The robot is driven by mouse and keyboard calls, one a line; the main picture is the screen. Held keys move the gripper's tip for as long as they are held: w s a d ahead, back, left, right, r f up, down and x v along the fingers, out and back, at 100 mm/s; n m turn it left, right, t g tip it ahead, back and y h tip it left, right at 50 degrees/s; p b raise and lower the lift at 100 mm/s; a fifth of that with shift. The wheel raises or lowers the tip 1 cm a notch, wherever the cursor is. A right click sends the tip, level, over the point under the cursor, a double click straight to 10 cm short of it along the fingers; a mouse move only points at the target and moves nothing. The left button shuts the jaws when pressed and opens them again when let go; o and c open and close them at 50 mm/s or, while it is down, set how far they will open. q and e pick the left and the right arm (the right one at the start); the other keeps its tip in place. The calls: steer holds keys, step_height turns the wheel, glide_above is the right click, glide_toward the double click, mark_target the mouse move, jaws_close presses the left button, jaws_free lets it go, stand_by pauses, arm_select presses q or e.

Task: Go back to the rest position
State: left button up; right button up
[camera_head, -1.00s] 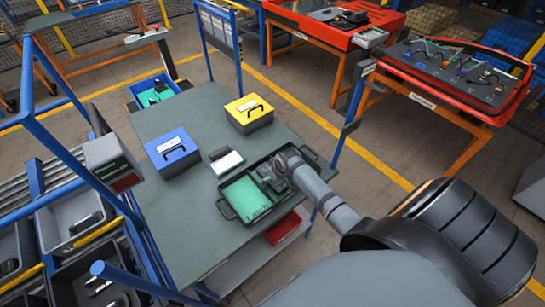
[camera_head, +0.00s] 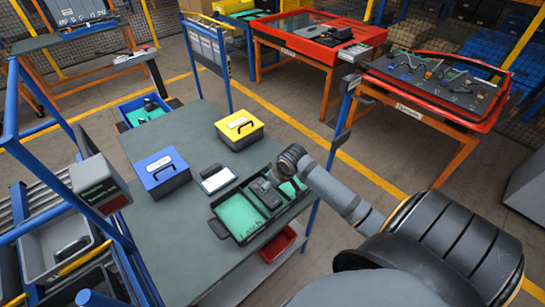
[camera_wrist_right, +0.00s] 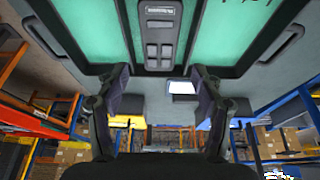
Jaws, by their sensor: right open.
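My right gripper (camera_head: 284,170) is above the dark tray (camera_head: 218,226) at the right edge of the grey-green table (camera_head: 165,245). It is open; in the right wrist view both fingers (camera_wrist_right: 157,85) are spread with nothing between them. A dark switch panel with buttons (camera_wrist_right: 160,35) lies in the tray's middle, between green compartments, apart from the fingers. In the head view the gripper partly hides the tray's far side. The tray's near green compartment (camera_head: 238,215) has "Latch" lettering on its edge. My left gripper is out of view.
A blue box (camera_head: 165,175), a yellow box (camera_head: 239,130) and a white-screened device (camera_head: 216,179) stand on the table. A blue post (camera_head: 340,125) rises beside its right edge. A red bin (camera_head: 278,243) is below. Orange-legged workbenches (camera_head: 430,85) stand behind.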

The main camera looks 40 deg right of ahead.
steer(key=shift+s, duration=0.1)
steer(key=s+a+r+g+h, duration=0.15)
steer(key=s+a, duration=0.25)
steer(key=s, duration=0.4)
steer(key=s+a+r+t, duration=0.15)
steer(key=s+a, duration=0.25)
steer(key=s, duration=0.4)
steer(key=s+d+f+g+b, duration=0.1)
steer(key=s+f+b, duration=0.15)
steer(key=f, duration=1.45)
steer(key=s+d+f+g+b, duration=0.1)
steer(key=d+f+b, duration=0.15)
steer(key=f, duration=1.45)
steer(key=s+f+g+b, duration=0.1)
steer(key=s+f+b, duration=0.3)
steer(key=s+f, duration=1.3)
steer(key=shift+d+f, duration=0.15)
steer(key=shift+f, duration=0.2)
steer(key=shift+y, duration=0.25)
